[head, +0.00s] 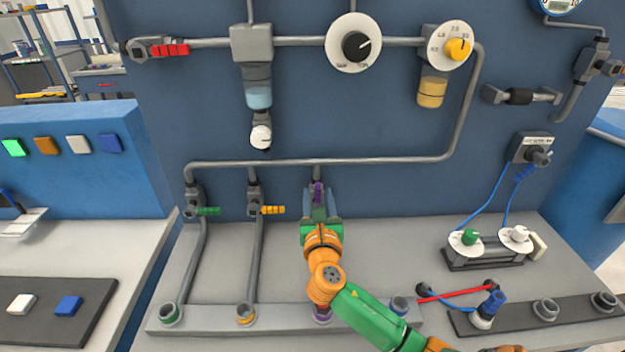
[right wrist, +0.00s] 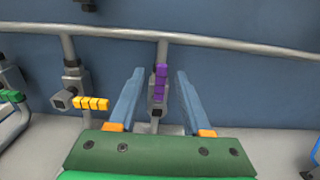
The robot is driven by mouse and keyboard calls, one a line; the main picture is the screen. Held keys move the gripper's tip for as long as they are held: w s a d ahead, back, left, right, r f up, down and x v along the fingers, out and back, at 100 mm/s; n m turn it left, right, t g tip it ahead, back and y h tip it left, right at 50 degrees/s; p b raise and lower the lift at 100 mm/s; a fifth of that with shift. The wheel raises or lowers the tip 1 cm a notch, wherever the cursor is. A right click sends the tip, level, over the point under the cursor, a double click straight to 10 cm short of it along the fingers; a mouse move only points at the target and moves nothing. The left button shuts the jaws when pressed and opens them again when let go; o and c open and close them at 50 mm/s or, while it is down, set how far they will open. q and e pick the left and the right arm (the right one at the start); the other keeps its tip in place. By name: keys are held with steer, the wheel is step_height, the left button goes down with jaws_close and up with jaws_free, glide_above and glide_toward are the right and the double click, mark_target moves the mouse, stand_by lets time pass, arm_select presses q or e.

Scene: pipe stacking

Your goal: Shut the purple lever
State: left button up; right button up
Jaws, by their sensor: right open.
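The purple lever (head: 318,194) is on a grey valve on the third pipe branch in the head view. In the right wrist view the purple lever (right wrist: 160,84) points up, in line with its vertical pipe. My right gripper (head: 320,198) is in front of this valve. In the right wrist view the right gripper (right wrist: 158,88) is open, with one blue finger on each side of the lever and a gap on both sides. The lower part of the valve is partly hidden by the arm in the head view. My left gripper is not in view.
A yellow lever (head: 272,210) and a green lever (head: 207,211) stick out sideways on valves to the left. A horizontal pipe (head: 380,161) runs just above the purple lever. Blue hoses (head: 483,212) and a dial block (head: 485,254) stand to the right.

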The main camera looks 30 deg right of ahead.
mark_target(318, 188)
steer(key=x, duration=0.3)
steer(key=shift+w+d+r, duration=0.1)
steer(key=shift+d, duration=0.2)
steer(key=shift+w+d, duration=0.1)
steer(key=shift+w, duration=0.3)
steer(key=shift+s, duration=0.2)
jaws_close()
stand_by(0.6)
